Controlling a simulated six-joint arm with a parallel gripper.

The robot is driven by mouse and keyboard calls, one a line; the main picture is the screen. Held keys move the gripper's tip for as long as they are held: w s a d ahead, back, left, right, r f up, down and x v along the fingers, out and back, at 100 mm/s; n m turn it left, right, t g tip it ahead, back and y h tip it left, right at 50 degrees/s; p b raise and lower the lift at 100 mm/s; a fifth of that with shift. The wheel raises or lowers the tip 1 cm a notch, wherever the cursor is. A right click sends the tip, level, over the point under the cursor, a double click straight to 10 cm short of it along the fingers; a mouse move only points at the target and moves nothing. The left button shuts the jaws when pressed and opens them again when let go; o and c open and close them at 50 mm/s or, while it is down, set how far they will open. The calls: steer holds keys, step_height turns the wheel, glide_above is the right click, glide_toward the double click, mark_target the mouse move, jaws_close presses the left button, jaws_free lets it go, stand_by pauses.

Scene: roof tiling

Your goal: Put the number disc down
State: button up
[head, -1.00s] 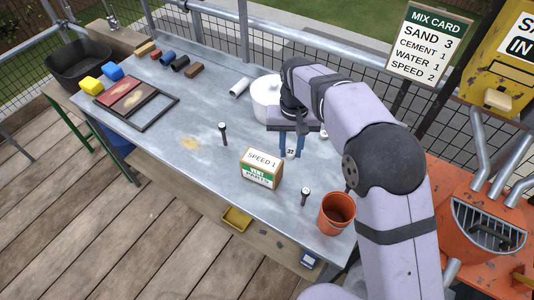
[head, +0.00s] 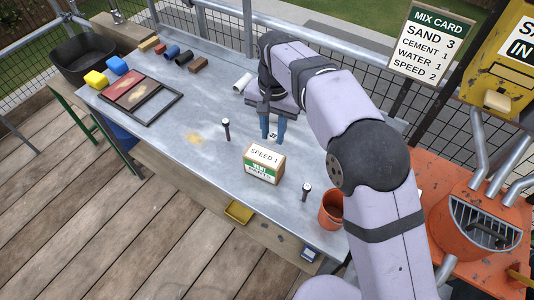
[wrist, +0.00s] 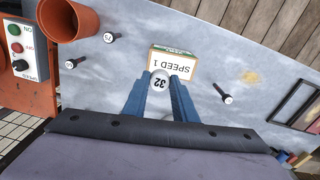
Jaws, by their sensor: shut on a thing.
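The number disc (wrist: 159,82) is white with a dark 32 on it. My gripper (head: 272,139) is shut on it, with the disc between the two blue fingertips. The disc also shows in the head view (head: 273,135) as a small white spot between the fingers. My gripper is over the metal table (head: 170,160), behind the box marked SPEED 1 (head: 264,164). In the wrist view the fingertips lie just in front of that box. I cannot tell how high the disc is above the table.
Dark pegs with white numbered tops stand on the table, one left of the box (head: 227,130) and one right of it (head: 306,192). A terracotta pot (head: 331,209) stands at the right edge. A dark frame (head: 140,98) lies at the left.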

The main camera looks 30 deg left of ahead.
mark_target(273, 161)
steer(key=shift+f+p, duration=1.4)
steer(key=shift+f, duration=3.35)
steer(key=shift+f, duration=0.2)
steer(key=o, duration=1)
steer(key=shift+r, duration=0.15)
step_height(273, 161, up, 12)
steer(key=b, duration=0.2)
steer(key=shift+r+b, duration=0.1)
steer(key=shift+b, duration=0.25)
